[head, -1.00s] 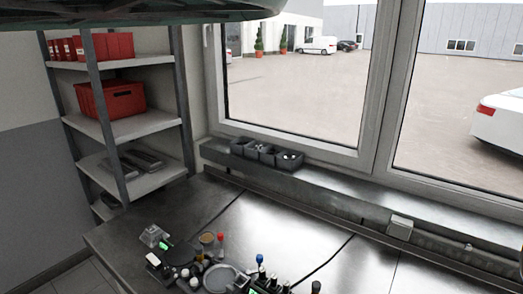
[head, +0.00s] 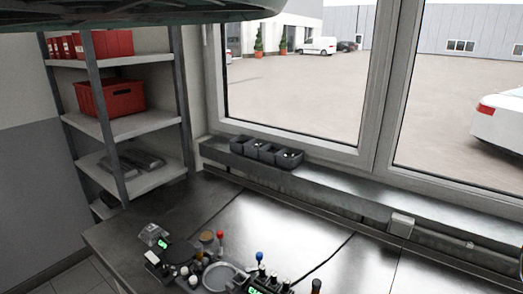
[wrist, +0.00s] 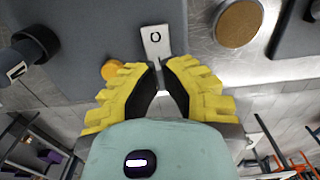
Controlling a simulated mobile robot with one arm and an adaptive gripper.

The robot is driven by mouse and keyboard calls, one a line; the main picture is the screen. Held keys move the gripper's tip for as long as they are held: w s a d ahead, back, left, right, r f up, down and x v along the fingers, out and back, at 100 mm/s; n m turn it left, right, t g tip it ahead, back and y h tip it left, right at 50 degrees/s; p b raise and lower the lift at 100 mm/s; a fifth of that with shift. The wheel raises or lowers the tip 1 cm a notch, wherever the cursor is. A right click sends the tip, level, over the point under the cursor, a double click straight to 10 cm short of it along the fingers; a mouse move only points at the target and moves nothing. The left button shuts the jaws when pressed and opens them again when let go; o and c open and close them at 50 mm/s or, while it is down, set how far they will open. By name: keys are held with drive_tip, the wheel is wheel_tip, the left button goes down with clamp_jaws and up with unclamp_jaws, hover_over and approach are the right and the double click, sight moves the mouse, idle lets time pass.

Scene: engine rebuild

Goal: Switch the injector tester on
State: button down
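In the wrist view my gripper (wrist: 160,68) has yellow fingers with black pads. The tips are drawn close together with only a narrow gap, and nothing shows held between them. Just beyond the tips is a pale switch plate (wrist: 155,42) with a dark "0"-like mark, on a grey-blue housing (wrist: 100,25). I cannot tell whether the tips touch it. In the head view, a dark device with a small green display (head: 162,244) stands at the bench's left end. Another device with green lit lettering (head: 255,290) is cut by the bottom edge. Which is the injector tester is unclear.
The bench (head: 300,225) is clear behind the devices. Dark bins (head: 265,152) sit on the window ledge. A shelf with a red crate (head: 112,98) stands left. In the wrist view, a brown-topped round part (wrist: 238,22) and a black knob-like part (wrist: 38,42) flank the gripper.

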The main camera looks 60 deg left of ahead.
drive_tip(key=shift+f+b, duration=1)
drive_tip(key=shift+b, duration=0.15)
idle(0.4)
drive_tip(key=shift+r, duration=0.15)
drive_tip(key=shift+r+p, duration=1.15)
drive_tip(key=shift+r, duration=2.25)
